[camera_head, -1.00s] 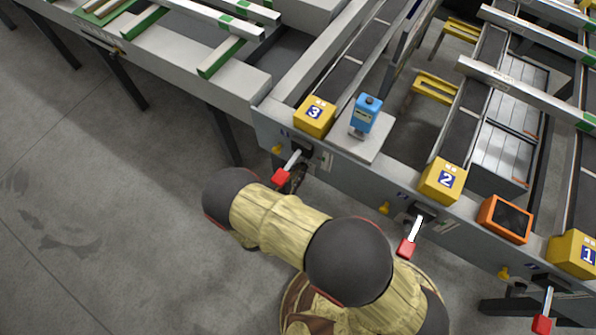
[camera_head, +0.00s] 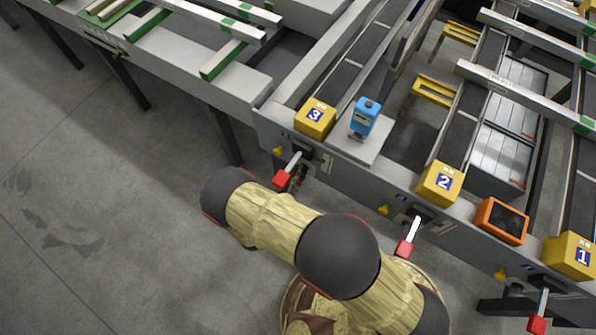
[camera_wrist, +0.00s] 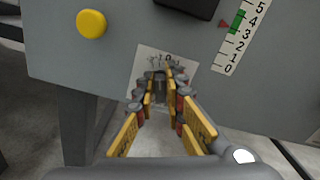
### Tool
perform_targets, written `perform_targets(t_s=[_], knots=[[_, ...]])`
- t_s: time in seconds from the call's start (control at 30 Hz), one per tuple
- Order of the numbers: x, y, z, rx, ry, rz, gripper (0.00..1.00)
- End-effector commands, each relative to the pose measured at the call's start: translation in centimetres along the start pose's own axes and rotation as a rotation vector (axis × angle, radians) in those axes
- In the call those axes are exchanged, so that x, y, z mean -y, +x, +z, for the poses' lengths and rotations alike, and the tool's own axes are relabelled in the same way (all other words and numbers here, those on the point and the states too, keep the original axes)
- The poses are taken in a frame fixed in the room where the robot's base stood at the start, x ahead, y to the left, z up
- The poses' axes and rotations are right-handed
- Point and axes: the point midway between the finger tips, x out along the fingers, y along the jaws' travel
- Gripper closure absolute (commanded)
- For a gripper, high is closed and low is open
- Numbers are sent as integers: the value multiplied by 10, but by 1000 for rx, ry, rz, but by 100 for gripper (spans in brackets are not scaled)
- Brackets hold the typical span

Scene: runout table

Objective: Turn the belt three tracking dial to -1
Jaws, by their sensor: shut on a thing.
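The belt three tracking dial (camera_wrist: 159,77) shows in the wrist view as a small dark knob in front of a pale scale plate (camera_wrist: 149,63) on the grey panel. A "0" and some tick marks show at the plate's top; the rest is behind the fingers, and I cannot read the dial's setting. My gripper (camera_wrist: 160,90) has its yellow fingers closed around the dial. In the head view the dial is hidden and the gripper is mostly behind my arm, below the yellow block marked 3 (camera_head: 315,119).
A yellow button (camera_wrist: 91,24) and a vertical number scale (camera_wrist: 240,35) flank the plate. A red-handled lever (camera_head: 287,172) sticks out close to my gripper, with another red-handled lever (camera_head: 408,238) at belt two. A blue device (camera_head: 365,116) stands on the frame. The floor at left is clear.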

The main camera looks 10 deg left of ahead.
Motion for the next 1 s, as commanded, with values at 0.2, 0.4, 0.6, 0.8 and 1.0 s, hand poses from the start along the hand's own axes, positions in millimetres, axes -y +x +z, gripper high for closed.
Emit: perform_targets(t_s=[0.2, 0.4, 0.6, 0.8, 1.0], knots=[[-1, 0, 0, 0, -2, 1, 100], [-1, 0, 0, 0, -2, 1, 81], [0, 0, 0, 0, -1, 1, 70], [0, 0, 0, 0, -1, 0, 70], [-1, -9, 0, 1, -1, 3, 70]])
